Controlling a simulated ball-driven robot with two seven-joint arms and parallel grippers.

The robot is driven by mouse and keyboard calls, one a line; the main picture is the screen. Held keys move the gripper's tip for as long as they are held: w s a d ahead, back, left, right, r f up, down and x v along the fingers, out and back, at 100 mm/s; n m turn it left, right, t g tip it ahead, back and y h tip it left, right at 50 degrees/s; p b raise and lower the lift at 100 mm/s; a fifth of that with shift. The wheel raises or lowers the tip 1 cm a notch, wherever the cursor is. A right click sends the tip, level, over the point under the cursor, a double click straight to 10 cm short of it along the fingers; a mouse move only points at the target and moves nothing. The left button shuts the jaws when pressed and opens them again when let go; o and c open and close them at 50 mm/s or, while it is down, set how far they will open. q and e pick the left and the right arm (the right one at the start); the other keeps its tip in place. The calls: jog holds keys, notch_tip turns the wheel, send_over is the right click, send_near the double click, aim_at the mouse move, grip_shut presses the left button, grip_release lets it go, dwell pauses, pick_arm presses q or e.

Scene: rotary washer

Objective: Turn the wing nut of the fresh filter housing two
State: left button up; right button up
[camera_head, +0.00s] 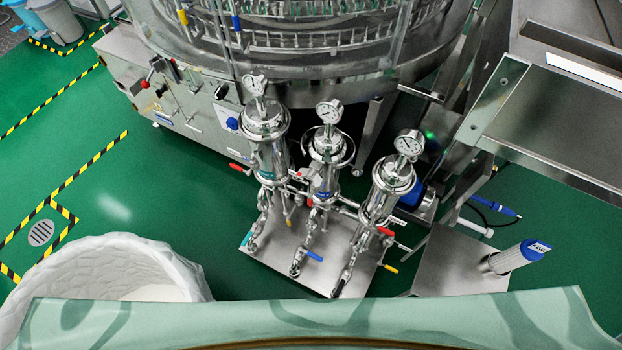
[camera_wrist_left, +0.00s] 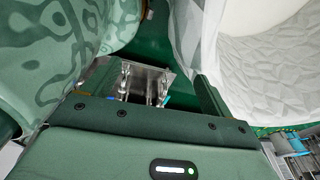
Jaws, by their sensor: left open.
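Three polished steel filter housings, left (camera_head: 270,150), middle (camera_head: 327,170) and right (camera_head: 385,190), stand upright in a row on a steel base plate (camera_head: 270,262). Each has a round dial gauge on top: left (camera_head: 255,84), middle (camera_head: 330,111), right (camera_head: 410,143). I cannot read which housing is number two, nor pick out a wing nut. My left gripper (camera_wrist_left: 152,76) is open and empty in the left wrist view, with the base plate (camera_wrist_left: 150,78) far beyond it. The left gripper does not show in the head view. My right gripper is in neither view.
Red, blue and yellow valve handles stick out around the housings. The large rotary washer (camera_head: 330,60) stands behind them. A steel stand with a blue-topped cylinder (camera_head: 515,257) is at the right. Green floor (camera_head: 150,190) is open to the left.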

pick_arm(q)
jog(key=w+d+f+n+t+h+b, duration=0.1)
jog(key=w+d+f+t+b, duration=0.2)
jog(key=w, duration=0.4)
jog(key=n+t+h+b, duration=0.8)
jog(key=n+t+b, duration=0.2)
jog(key=n, duration=2.2)
send_near(311, 174)
jog(key=b+x, duration=0.1)
jog(key=x, duration=0.2)
jog(key=b+x, duration=0.1)
jog(key=x, duration=0.2)
jog(key=b+x, duration=0.1)
jog(key=x, duration=0.2)
jog(key=shift+w+d+f, duration=0.1)
jog(key=shift+w+f, duration=0.15)
jog(key=shift+w+d, duration=0.2)
jog(key=shift+w, duration=0.1)
jog(key=shift+w+d, duration=0.1)
jog(key=shift+w, duration=0.05)
jog(key=shift+r, duration=0.1)
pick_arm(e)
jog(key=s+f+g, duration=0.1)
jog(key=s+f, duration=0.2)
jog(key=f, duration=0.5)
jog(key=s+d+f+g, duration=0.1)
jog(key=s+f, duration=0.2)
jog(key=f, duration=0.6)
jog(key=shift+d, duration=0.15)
